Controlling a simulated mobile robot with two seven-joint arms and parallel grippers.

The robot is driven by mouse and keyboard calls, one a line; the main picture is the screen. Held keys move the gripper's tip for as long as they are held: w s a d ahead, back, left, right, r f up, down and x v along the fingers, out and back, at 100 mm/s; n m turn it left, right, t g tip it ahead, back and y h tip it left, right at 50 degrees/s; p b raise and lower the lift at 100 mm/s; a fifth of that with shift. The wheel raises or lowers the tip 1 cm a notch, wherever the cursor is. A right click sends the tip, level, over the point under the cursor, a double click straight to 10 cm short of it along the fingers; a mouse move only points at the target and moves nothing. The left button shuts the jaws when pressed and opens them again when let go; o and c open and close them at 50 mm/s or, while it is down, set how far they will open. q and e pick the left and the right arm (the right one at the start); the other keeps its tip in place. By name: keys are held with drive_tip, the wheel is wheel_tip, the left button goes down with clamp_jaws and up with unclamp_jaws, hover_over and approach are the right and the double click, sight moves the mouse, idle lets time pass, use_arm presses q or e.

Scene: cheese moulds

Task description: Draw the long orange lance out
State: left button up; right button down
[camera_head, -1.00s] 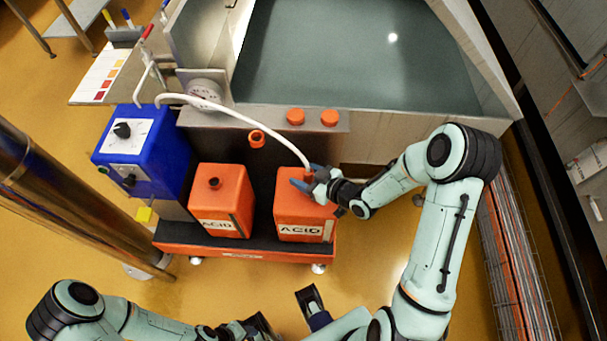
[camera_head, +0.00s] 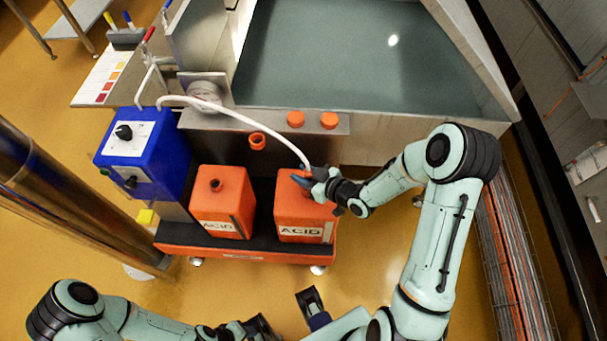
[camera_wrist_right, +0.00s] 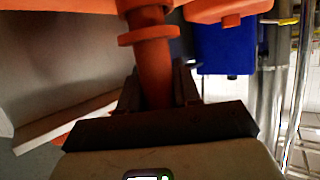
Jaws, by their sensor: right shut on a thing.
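My right gripper (camera_head: 308,181) is at the top of the right orange ACID canister (camera_head: 300,232). It is shut on the orange lance (camera_wrist_right: 153,68), which passes between its fingers in the right wrist view and has a wide orange collar. A white hose (camera_head: 240,117) runs from the blue pump box to the lance's upper end. In the head view the gripper hides most of the lance, so how deep it sits in the canister cannot be told. My left gripper (camera_head: 262,328) is low in the head view, partly cut off, its jaws unclear.
A second ACID canister (camera_head: 222,202) stands to the left on the same orange-edged tray (camera_head: 190,247). The blue pump box (camera_head: 145,150) is further left. An empty orange ring holder (camera_head: 257,141) and two orange caps (camera_head: 296,119) are on the steel vat's front. A metal column stands at left.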

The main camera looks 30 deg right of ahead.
drive_tip(key=shift+r+p, duration=0.6)
drive_tip(key=shift+r, duration=0.4)
drive_tip(key=shift+r+p, duration=1.2)
drive_tip(key=shift+r, duration=0.65)
use_arm(q)
drive_tip(key=w+r+t+p, duration=0.1)
drive_tip(key=w+r+p, duration=0.8)
drive_tip(key=r, duration=0.6)
drive_tip(key=shift+w, duration=0.4)
use_arm(e)
wheel_tip(320, 180, up, 24)
drive_tip(key=shift+r, duration=0.25)
use_arm(q)
drive_tip(key=shift+r, duration=0.1)
idle(0.4)
